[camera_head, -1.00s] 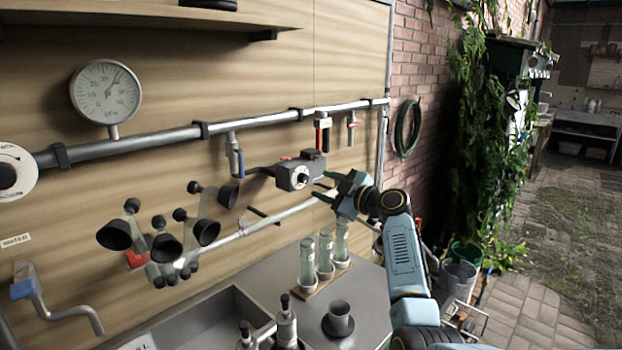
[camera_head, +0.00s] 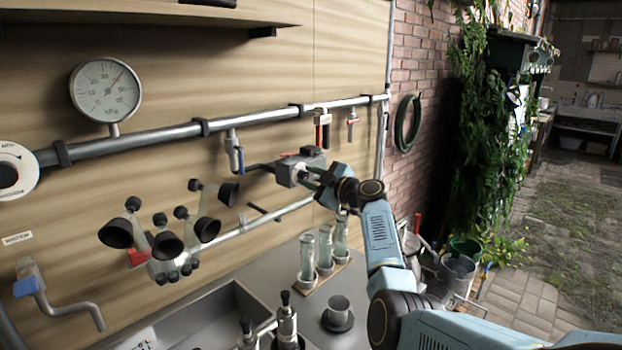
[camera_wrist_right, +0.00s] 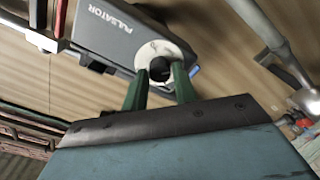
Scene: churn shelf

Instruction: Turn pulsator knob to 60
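The pulsator (camera_head: 292,174) is a grey box on the wooden wall below the metal pipe; in the right wrist view its body (camera_wrist_right: 122,32) shows the word PULSATOR. Its knob (camera_wrist_right: 159,67) is a dark round centre on a white dial ring (camera_wrist_right: 150,52). My right gripper (camera_head: 312,180) reaches the pulsator's front from the right. In the right wrist view its two green fingers (camera_wrist_right: 158,78) stand apart on either side of the knob, near its edges. I cannot tell whether they touch it. The dial's markings are too small to read. My left gripper is not in view.
A pressure gauge (camera_head: 106,90) and the pipe (camera_head: 260,118) run along the wall above. Black milking cups (camera_head: 167,245) hang at the left.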

